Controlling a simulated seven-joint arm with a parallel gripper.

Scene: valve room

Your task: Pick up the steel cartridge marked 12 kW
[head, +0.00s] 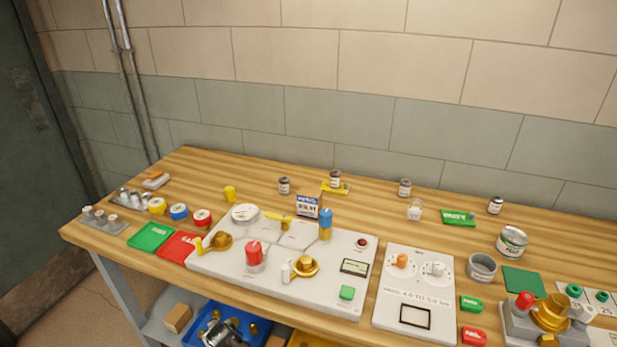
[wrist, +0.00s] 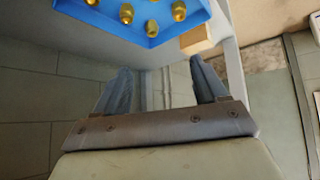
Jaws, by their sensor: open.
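Several small steel cartridges with pale labels stand along the back of the wooden bench in the head view. One is at the back centre left (head: 284,186), one on a yellow base (head: 335,179), one farther right (head: 404,188), and one near the right (head: 495,206). Their markings are too small to read, so I cannot tell which is 12 kW.
A white control panel (head: 325,283) with knobs and a blue-handled lever fills the front middle of the bench (head: 260,166). A can (head: 511,242) and a grey cup (head: 482,267) stand at right. Below, a blue tray (wrist: 92,18) holds brass fittings beside a wooden block (wrist: 196,40).

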